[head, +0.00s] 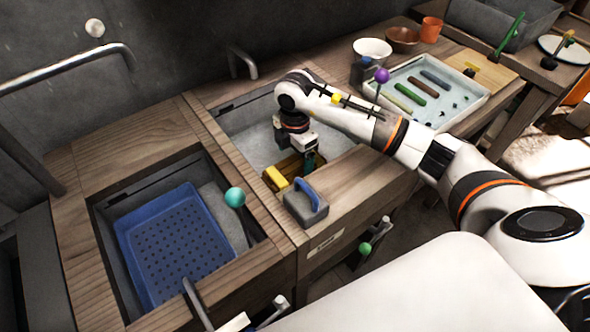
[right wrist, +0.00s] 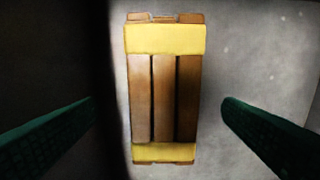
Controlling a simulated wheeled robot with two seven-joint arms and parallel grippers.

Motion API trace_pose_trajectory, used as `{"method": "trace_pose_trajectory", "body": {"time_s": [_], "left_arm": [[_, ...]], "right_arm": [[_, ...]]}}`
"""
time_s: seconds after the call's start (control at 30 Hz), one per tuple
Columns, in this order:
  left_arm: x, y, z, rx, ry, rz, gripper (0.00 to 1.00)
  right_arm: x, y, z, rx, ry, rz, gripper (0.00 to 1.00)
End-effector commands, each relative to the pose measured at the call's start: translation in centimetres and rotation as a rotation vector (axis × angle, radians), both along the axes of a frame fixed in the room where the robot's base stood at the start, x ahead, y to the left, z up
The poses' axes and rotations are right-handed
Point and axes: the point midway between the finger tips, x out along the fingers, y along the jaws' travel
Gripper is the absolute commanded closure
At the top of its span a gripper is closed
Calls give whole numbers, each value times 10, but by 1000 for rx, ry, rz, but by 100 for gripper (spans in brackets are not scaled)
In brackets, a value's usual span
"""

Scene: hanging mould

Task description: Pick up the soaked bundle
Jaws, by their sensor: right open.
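The soaked bundle (head: 287,172) is a set of brown sticks wrapped by a yellow band near each end. It lies low in the right-hand sink, near its front edge. In the right wrist view the bundle (right wrist: 163,95) lies lengthwise between my fingers. My right gripper (head: 308,160) points down over the bundle, partly hiding it in the head view. Its dark green fingers (right wrist: 160,120) are open, one on each side, with a gap to the bundle on both sides. My left gripper is not in view.
A grey block with a blue handle (head: 306,203) stands on the front rim. The left sink holds a blue perforated basket (head: 178,245). A teal ball knob (head: 235,197) rises between the sinks. A white tray (head: 465,97) with coloured sticks lies to the right, near a purple ball (head: 382,75).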

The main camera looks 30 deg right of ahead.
Motion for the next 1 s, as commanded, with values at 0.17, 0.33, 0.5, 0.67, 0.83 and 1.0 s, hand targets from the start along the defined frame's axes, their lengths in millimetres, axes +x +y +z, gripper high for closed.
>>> {"method": "trace_pose_trajectory", "body": {"time_s": [0.17, 0.33, 0.5, 0.67, 0.83, 1.0], "left_arm": [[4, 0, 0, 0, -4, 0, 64], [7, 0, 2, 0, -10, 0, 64], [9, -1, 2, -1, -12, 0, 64], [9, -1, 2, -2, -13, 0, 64], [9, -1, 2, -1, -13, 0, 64], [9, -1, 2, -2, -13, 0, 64]], "right_arm": [[0, 0, -13, 0, 1, 0, 11], [3, -3, -38, 1, 3, -1, 11], [3, -3, -57, 1, 1, 0, 11], [4, -3, -61, 0, -1, 0, 11], [4, -3, -60, 0, -1, 0, 19], [4, -3, -60, 0, -1, 0, 47]]}}
